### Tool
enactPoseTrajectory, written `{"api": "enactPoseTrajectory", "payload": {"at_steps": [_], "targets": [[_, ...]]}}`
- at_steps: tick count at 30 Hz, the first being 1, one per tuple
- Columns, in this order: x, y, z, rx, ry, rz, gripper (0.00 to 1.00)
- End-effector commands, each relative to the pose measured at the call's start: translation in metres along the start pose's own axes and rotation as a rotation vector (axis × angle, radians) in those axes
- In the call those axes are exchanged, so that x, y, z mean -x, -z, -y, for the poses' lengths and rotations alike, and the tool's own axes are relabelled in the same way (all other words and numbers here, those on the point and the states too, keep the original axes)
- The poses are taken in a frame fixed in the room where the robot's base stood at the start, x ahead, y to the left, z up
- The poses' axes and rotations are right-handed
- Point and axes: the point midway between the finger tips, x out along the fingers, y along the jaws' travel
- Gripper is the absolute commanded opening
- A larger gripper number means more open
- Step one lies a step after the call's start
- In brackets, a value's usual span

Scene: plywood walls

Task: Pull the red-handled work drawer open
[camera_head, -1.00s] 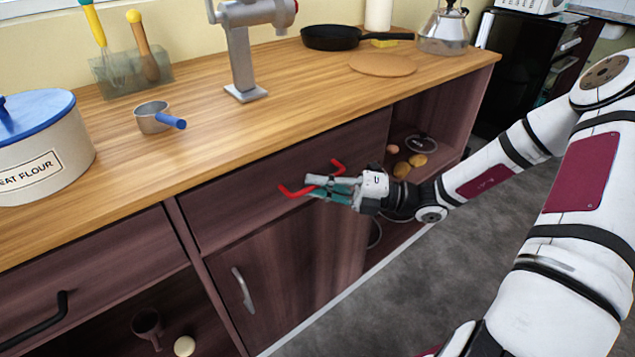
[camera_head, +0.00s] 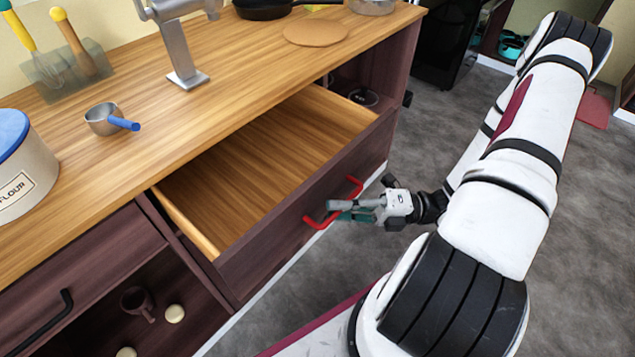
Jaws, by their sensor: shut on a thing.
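The work drawer (camera_head: 275,150) is pulled well out from the cabinet, and its bare wooden inside shows and looks empty. Its red handle (camera_head: 318,223) is on the dark front panel. My gripper (camera_head: 345,209) is shut on the middle of the red handle, reaching it from the right. The fingers hide the middle of the handle's bar.
The wooden counter (camera_head: 190,125) above holds a small metal pan with a blue handle (camera_head: 104,119), a flour canister (camera_head: 25,170) and a metal stand (camera_head: 180,50). A black-handled drawer (camera_head: 85,270) is shut at left. Grey floor (camera_head: 440,130) is open at right.

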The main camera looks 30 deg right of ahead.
Motion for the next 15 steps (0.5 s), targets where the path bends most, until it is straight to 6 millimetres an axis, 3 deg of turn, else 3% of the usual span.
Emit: {"api": "enactPoseTrajectory", "payload": {"at_steps": [6, 15], "targets": [[0.019, 0.02, -0.006, -0.002, -0.003, -0.001, 0.0], [0.024, 0.025, -0.007, -0.002, -0.003, -0.001, 0.0]]}}
